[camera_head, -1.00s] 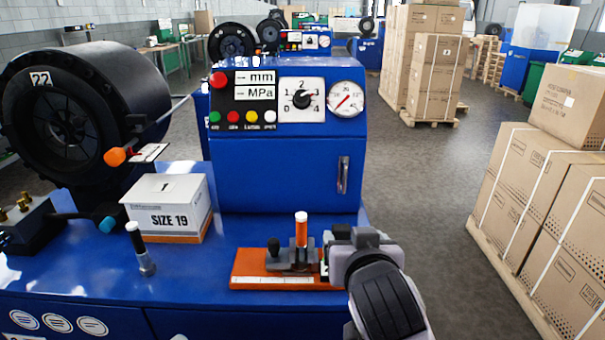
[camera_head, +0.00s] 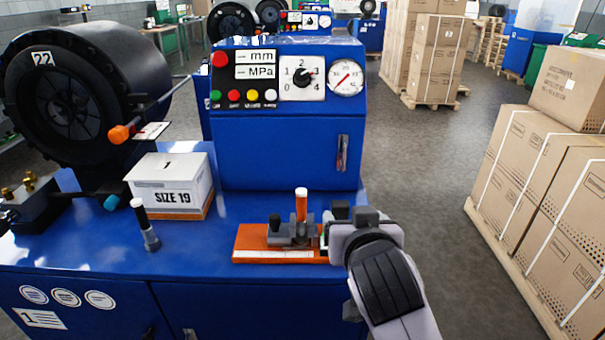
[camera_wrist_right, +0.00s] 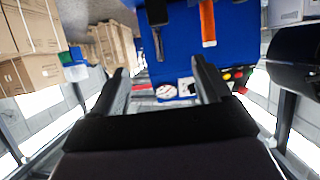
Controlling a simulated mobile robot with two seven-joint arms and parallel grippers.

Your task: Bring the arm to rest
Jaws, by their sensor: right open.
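My right gripper (camera_head: 338,222) comes in from the lower right in the head view, beside the right end of an orange fixture (camera_head: 262,243) on the blue bench (camera_head: 225,290). In the right wrist view, my right gripper (camera_wrist_right: 163,82) has its two dark fingers spread, with nothing between them. An upright orange piece with a white top (camera_head: 301,205) stands at the fixture. An orange piece (camera_wrist_right: 207,22) also shows at the top of the wrist view, beyond the fingers. The fixture's right end is partly hidden by my gripper. My left gripper is not in view.
A blue control cabinet (camera_head: 285,150) rises behind the fixture. A SIZE 19 box (camera_head: 170,185), a dark tool with a white tip (camera_head: 145,225) and a large black crimper head (camera_head: 65,95) are on the left. Stacked cartons (camera_head: 550,180) stand right; grey floor lies between.

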